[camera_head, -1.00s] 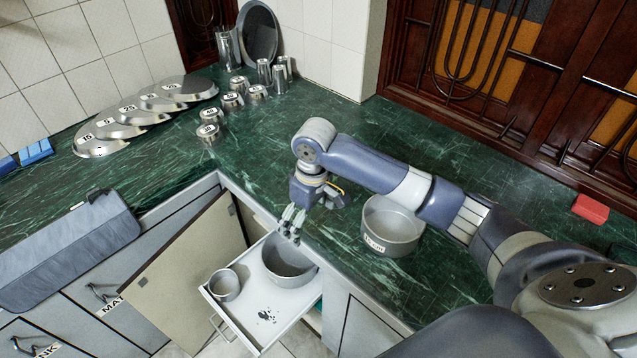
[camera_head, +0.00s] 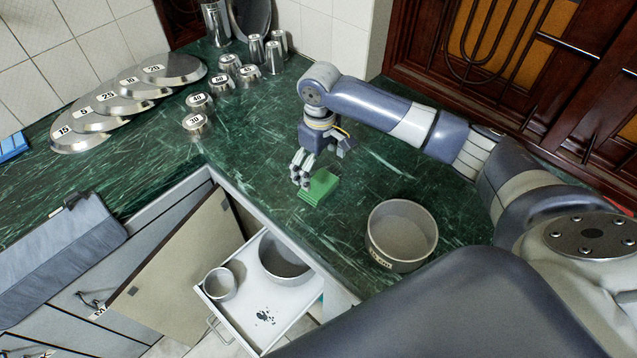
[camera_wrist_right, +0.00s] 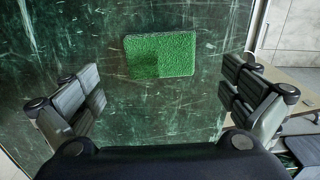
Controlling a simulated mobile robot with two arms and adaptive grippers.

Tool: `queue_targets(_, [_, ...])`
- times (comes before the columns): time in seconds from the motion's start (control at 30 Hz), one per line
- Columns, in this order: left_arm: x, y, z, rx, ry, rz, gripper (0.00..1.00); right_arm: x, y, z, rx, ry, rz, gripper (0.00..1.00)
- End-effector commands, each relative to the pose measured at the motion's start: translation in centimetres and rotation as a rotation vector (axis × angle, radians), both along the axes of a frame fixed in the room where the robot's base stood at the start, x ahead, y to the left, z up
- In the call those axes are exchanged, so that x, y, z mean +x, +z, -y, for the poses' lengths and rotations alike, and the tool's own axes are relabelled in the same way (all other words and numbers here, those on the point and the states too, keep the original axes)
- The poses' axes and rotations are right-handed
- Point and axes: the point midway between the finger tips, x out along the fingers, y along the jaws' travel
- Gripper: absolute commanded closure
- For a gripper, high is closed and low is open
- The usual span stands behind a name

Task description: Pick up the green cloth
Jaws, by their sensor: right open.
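The green cloth (camera_head: 319,187) is a small folded rectangle lying flat on the dark green marbled counter. My right gripper (camera_head: 301,178) is just above it, at its left end in the head view. In the right wrist view the cloth (camera_wrist_right: 160,55) lies ahead, between the lines of the two spread fingers. The right gripper (camera_wrist_right: 160,100) is open and empty, and its fingers look apart from the cloth. My left gripper is in neither view.
A metal pot (camera_head: 402,236) stands on the counter right of the cloth. An open drawer (camera_head: 272,331) below the counter edge holds a pot (camera_head: 285,256) and a cup (camera_head: 220,284). Labelled lids (camera_head: 85,121) and several cups (camera_head: 196,122) stand at the back left.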

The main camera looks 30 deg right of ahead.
Motion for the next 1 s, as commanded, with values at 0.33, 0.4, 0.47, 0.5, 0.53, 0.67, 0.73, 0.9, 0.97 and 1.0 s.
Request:
queue_targets(0.33, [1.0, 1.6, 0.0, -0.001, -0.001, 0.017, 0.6, -0.3, -3.7, -0.4, -0.001, 0.001, -0.003, 0.0])
queue_targets(0.4, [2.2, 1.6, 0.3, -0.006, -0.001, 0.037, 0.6, -0.3, -4.8, -0.4, -0.002, 0.0, -0.001, 0.0])
queue_targets(0.47, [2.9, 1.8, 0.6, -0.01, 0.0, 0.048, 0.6, -0.2, -5.4, -0.4, -0.001, 0.001, -0.001, 0.0])
queue_targets(0.5, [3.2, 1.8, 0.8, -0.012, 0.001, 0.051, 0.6, -0.2, -5.6, -0.4, -0.002, 0.001, 0.0, 0.0])
queue_targets(0.53, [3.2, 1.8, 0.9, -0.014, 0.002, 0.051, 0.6, -0.2, -5.8, -0.3, -0.002, 0.001, 0.001, 0.0])
queue_targets(0.67, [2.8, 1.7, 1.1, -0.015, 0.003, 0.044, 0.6, -0.2, -5.9, -0.3, -0.001, 0.001, 0.002, 0.0])
queue_targets(0.73, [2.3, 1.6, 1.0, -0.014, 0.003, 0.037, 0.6, -0.2, -5.9, -0.3, -0.001, 0.001, 0.002, 0.0])
queue_targets(0.9, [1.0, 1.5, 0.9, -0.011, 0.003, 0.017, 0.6, -0.2, -5.9, -0.3, -0.001, 0.001, 0.002, 0.32])
queue_targets(0.97, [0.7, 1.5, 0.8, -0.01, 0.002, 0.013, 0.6, -0.2, -5.9, -0.3, -0.001, 0.001, 0.002, 0.4])
queue_targets(1.0, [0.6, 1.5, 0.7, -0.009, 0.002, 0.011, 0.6, -0.2, -5.9, -0.3, -0.001, 0.001, 0.002, 0.4])
